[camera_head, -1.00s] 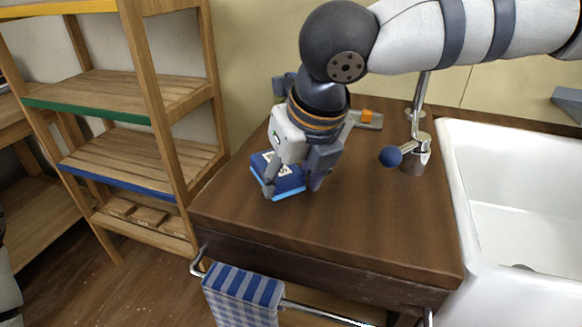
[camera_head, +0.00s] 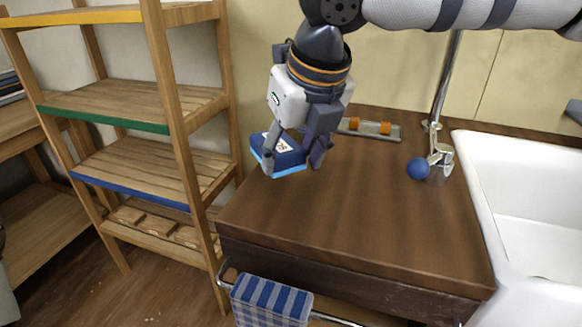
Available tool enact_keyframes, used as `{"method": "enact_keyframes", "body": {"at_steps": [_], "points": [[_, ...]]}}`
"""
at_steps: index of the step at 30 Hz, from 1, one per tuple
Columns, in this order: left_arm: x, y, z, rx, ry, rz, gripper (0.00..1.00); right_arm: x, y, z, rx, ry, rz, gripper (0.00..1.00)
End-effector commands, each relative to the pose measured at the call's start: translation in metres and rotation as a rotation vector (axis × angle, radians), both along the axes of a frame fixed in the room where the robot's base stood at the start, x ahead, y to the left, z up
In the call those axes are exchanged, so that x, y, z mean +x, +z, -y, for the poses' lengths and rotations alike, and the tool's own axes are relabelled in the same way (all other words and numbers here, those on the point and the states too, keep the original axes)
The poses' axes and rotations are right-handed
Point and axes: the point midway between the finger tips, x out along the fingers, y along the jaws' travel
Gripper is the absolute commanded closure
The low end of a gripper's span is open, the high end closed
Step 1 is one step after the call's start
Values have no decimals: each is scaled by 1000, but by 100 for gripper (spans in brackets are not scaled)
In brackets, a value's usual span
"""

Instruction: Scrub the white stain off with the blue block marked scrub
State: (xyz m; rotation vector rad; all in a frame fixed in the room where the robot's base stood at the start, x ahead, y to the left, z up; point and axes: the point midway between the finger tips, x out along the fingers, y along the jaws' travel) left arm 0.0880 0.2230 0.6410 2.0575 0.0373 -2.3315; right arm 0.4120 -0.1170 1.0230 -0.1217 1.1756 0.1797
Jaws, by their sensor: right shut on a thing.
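The blue block (camera_head: 288,160) has a white label on top and a lighter blue underside. My right gripper (camera_head: 294,158) is shut on it, with fingers on either side, and holds it above the left part of the wooden counter (camera_head: 375,215). The label's lettering is too small to read fully. I see no white stain on the bare part of the counter; the area behind the block and gripper is hidden. My left gripper is not in view.
A white sink (camera_head: 535,200) and a faucet (camera_head: 436,150) with a blue ball handle stand at the right. A tray with orange pieces (camera_head: 370,128) lies at the back. A wooden shelf (camera_head: 150,100) stands left. A checked towel (camera_head: 270,302) hangs in front.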

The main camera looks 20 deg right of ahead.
Motion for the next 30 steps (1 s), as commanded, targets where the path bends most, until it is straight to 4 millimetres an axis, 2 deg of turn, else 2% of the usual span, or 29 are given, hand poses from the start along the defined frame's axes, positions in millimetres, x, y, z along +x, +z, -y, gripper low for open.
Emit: {"method": "enact_keyframes", "body": {"at_steps": [10, 30], "points": [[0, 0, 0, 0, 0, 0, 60, 1, 28, 3, 0, -3, 1, 86], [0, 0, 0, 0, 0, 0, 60, 1, 29, 3, 0, -3, 1, 86]]}}
